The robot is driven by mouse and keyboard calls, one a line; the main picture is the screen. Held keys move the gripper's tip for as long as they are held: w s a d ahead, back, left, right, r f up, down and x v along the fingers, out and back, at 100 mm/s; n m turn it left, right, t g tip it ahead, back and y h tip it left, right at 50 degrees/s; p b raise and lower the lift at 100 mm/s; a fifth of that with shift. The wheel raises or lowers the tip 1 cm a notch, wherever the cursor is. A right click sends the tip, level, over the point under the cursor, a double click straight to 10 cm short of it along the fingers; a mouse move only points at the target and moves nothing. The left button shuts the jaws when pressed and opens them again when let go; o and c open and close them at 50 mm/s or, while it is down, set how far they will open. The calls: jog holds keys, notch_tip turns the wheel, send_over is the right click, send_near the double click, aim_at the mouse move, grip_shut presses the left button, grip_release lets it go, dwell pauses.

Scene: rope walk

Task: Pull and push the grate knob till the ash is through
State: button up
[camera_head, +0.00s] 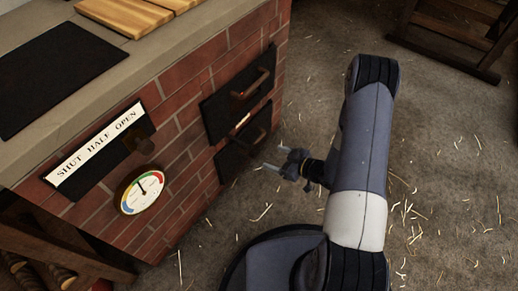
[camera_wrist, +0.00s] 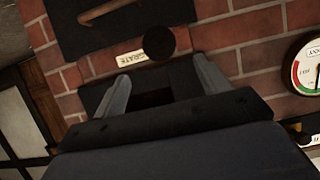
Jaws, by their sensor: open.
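The round dark grate knob (camera_wrist: 159,43) stands on the brick front in the wrist view, beside a pale label reading GRATE (camera_wrist: 131,57). My gripper (camera_wrist: 160,70) is open, with its fingers apart and nothing between the tips. The knob shows just past the fingertips, roughly midway between them; I cannot tell the exact gap in depth. In the head view my gripper (camera_head: 274,164) is low in front of the lower iron door (camera_head: 232,153). The knob is not clear in that view. No ash can be made out.
An upper iron door (camera_head: 240,86) with a bar handle is above the lower one. A dial gauge (camera_head: 142,191) and a SHUT HALF OPEN plate (camera_head: 98,146) are on the brick front. Straw-strewn floor (camera_head: 440,190) is open at right; a wooden frame (camera_head: 450,35) stands behind.

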jog(key=b, duration=0.3)
send_near(242, 143)
jog(key=f, duration=0.1)
jog(key=w+a+f, duration=0.2)
jog(key=f, duration=0.1)
jog(key=shift+a, duration=0.2)
jog(key=shift+c, duration=0.5)
jog(key=c, duration=1.2)
jog(key=w+a+b, duration=0.1)
jog(key=w+a, duration=0.1)
jog(key=w+a+b, duration=0.1)
jog(key=w+a, duration=0.1)
jog(key=a, duration=0.1)
jog(key=shift+c, duration=0.3)
jog(key=shift+w+a+r, duration=0.1)
jog(key=shift+a, duration=0.05)
jog(key=o, duration=1.4)
jog(key=shift+a, duration=0.1)
jog(key=shift+c, duration=0.2)
